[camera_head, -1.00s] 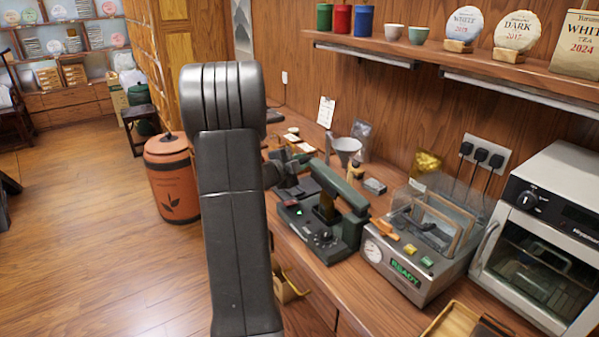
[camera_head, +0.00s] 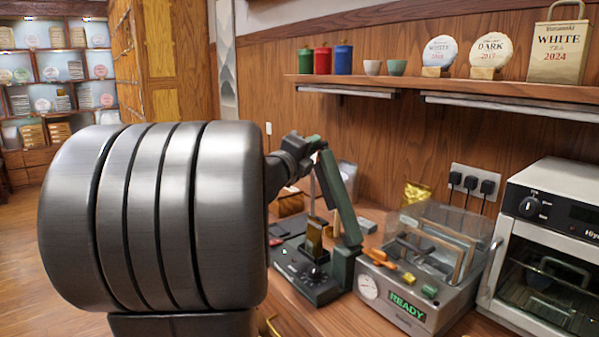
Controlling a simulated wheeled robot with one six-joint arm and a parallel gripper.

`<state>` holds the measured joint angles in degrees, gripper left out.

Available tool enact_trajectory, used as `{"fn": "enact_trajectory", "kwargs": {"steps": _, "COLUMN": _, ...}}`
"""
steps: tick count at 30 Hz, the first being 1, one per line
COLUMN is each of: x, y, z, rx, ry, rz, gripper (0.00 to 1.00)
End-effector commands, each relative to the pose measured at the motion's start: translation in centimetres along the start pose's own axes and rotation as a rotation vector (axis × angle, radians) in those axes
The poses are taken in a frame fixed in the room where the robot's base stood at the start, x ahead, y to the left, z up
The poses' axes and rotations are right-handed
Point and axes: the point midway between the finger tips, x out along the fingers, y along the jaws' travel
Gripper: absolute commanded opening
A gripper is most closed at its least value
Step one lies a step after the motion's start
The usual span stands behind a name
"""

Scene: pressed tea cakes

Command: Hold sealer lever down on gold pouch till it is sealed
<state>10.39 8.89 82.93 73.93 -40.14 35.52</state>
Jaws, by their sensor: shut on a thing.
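The sealer (camera_head: 305,280) is a dark green bench machine with a knob on its front. Its lever (camera_head: 341,205) is raised and steep, rising from the hinge at the right. The gold pouch (camera_head: 314,238) stands upright on the sealer, below and left of the lever. My gripper (camera_head: 312,148) is at the lever's upper end, shut on it.
A chamber machine (camera_head: 408,310) with a green READY display stands right of the sealer. A white oven (camera_head: 550,240) is at the far right. Another gold pouch (camera_head: 417,193) stands behind. A shelf (camera_head: 450,90) runs above.

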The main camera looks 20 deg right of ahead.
Motion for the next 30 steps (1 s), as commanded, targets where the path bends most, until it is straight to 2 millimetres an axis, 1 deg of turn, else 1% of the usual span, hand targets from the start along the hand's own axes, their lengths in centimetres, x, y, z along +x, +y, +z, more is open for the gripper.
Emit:
{"fn": "enact_trajectory", "kwargs": {"steps": 1, "x": -0.3, "y": -0.2, "z": -0.8, "rx": 0.029, "ry": 0.002, "rz": -0.014, "gripper": 0.0}}
{"fn": "enact_trajectory", "kwargs": {"steps": 3, "x": -0.5, "y": -0.9, "z": -1.3, "rx": 0.065, "ry": 0.002, "rz": -0.028, "gripper": 0.0}}
{"fn": "enact_trajectory", "kwargs": {"steps": 6, "x": -0.8, "y": -1.7, "z": -1.9, "rx": 0.107, "ry": 0.001, "rz": -0.044, "gripper": 0.0}}
{"fn": "enact_trajectory", "kwargs": {"steps": 12, "x": -1.1, "y": -2.8, "z": -2.7, "rx": 0.16, "ry": 0.002, "rz": -0.065, "gripper": 0.0}}
{"fn": "enact_trajectory", "kwargs": {"steps": 18, "x": -1.2, "y": -3.1, "z": -2.9, "rx": 0.177, "ry": 0.003, "rz": -0.071, "gripper": 0.0}}
{"fn": "enact_trajectory", "kwargs": {"steps": 28, "x": -1.2, "y": -3.1, "z": -2.9, "rx": 0.177, "ry": 0.003, "rz": -0.07, "gripper": 0.0}}
{"fn": "enact_trajectory", "kwargs": {"steps": 29, "x": -1.2, "y": -3.1, "z": -2.9, "rx": 0.177, "ry": 0.003, "rz": -0.07, "gripper": 0.24}}
{"fn": "enact_trajectory", "kwargs": {"steps": 30, "x": -1.2, "y": -3.1, "z": -2.9, "rx": 0.177, "ry": 0.003, "rz": -0.071, "gripper": 0.32}}
